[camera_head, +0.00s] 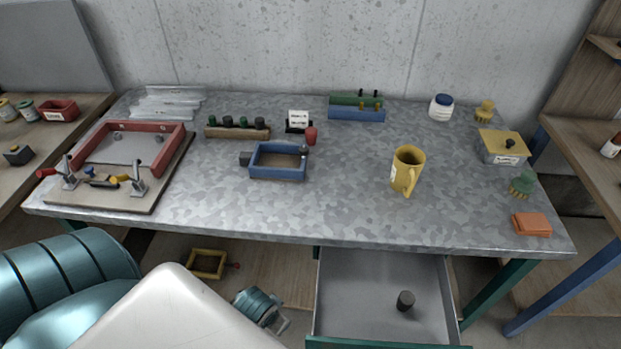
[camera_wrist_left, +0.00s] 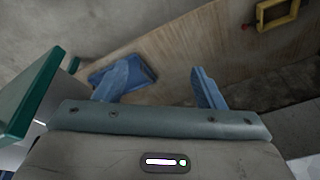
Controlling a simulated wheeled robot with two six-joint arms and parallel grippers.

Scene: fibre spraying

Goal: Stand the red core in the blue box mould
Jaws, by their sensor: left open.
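The blue box mould (camera_head: 278,174) is an open rectangular frame lying on the middle of the table. My right gripper is not in view.
The open drawer (camera_head: 345,299) juts out at the front and holds a dark cylinder (camera_head: 405,301). A yellow frame (camera_head: 207,263) lies on the lower shelf. A red-framed board (camera_head: 165,178) is at left, a yellow mug (camera_head: 406,172) at right. The table front between them is clear.

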